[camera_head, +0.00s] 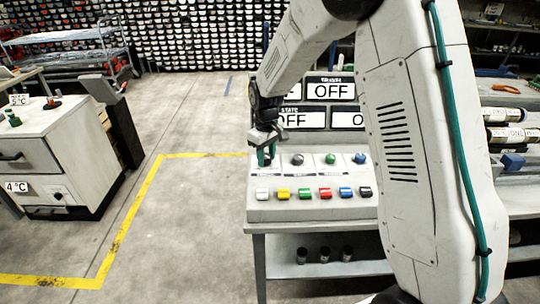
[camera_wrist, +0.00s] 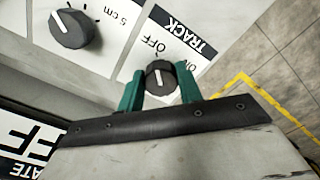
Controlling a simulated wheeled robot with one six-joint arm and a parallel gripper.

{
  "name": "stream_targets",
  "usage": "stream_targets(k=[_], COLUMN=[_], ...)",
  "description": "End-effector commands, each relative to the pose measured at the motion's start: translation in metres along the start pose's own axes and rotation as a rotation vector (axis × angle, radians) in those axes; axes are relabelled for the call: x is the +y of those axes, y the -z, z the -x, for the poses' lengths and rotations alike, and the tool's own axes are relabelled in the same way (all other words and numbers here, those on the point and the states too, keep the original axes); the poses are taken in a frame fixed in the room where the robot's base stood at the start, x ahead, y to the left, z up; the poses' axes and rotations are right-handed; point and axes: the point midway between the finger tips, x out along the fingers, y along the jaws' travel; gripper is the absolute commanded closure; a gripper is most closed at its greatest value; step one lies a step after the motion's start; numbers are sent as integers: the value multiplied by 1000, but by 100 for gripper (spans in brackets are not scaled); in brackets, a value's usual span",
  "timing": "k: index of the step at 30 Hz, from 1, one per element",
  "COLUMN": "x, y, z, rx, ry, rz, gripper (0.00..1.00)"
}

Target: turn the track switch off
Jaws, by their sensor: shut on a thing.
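The track switch is a small dark round knob (camera_wrist: 160,78) with a white pointer line, beside the label TRACK on a white panel. OFF is printed just above the knob in the wrist view, and the pointer line is turned roughly toward it. The other position's label is partly cut off by a finger. My gripper (camera_wrist: 161,88) is shut on the knob, one teal finger on each side. In the head view my gripper (camera_head: 266,157) is at the left end of the sloped control panel (camera_head: 300,212), and its fingers hide the knob there.
A larger grey knob (camera_wrist: 72,28) marked 5 cm sits beside the switch. The panel also has other knobs (camera_head: 331,158) and a row of coloured switches (camera_head: 325,194). Display signs reading OFF (camera_head: 331,91) stand behind it. Open floor lies to the left.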

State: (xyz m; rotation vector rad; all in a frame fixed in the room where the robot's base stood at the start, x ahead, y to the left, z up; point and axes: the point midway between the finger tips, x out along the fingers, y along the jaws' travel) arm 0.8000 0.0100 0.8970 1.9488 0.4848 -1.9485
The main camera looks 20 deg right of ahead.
Motion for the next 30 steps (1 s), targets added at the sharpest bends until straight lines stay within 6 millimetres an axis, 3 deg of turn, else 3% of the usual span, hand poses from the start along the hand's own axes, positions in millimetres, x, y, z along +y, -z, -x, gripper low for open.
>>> stream_targets(k=[8,9,11,22,30], x=[-4,-4,-3,2,1], y=[-2,-2,-2,-2,-3], z=[-3,-3,-3,6,50], rx=[-10,-10,-8,-1,-1], ry=[7,7,6,1,2], rz=[2,2,2,-4,-4], gripper=[88,59,43,43,43])
